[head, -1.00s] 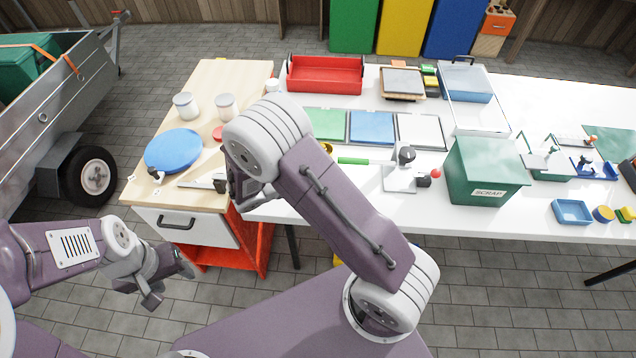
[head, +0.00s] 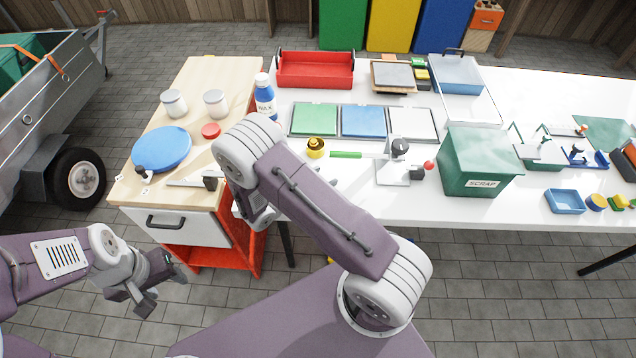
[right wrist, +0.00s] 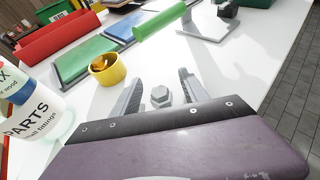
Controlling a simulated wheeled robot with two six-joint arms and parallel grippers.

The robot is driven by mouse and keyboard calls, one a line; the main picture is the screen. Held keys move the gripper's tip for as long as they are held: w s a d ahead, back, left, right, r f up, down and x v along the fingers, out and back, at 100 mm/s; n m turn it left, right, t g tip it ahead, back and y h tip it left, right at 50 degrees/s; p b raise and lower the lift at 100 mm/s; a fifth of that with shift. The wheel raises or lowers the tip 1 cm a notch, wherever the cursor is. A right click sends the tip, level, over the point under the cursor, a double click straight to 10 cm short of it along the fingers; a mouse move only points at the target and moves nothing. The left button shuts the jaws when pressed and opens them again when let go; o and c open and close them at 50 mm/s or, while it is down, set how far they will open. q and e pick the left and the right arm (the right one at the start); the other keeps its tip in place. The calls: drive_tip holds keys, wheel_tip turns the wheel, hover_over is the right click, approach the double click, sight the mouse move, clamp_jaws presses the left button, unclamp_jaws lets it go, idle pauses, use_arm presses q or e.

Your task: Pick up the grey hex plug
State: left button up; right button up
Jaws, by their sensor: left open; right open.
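The grey hex plug (right wrist: 160,93) stands on the white tabletop in the right wrist view. It lies between the two spread fingers of my right gripper (right wrist: 161,78), close to the palm edge, with a gap on either side. My right gripper is open and empty. In the head view the plug and most of my right gripper are hidden behind my right arm. My left gripper (head: 165,289) is open and empty, over the floor left of the drawer unit.
A yellow pot (right wrist: 107,69) stands just left of the right fingers, with a white parts jar (right wrist: 38,122) nearer.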

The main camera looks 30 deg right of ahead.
drive_tip(key=shift+x, duration=0.8)
drive_tip(key=shift+a, duration=0.1)
drive_tip(key=shift+c, duration=0.3)
clamp_jaws()
drive_tip(key=shift+r, duration=0.15)
drive_tip(key=shift+r, duration=0.3)
wheel_tip(320, 180, up, 3)
drive_tip(key=shift+r+p, duration=0.1)
drive_tip(key=shift+p, duration=0.3)
drive_tip(key=s+d+r+p, duration=0.1)
drive_tip(key=s+r+p, duration=0.5)
drive_tip(key=s, duration=0.5)
drive_tip(key=shift+s+r, duration=0.35)
drive_tip(key=shift+r, duration=0.2)
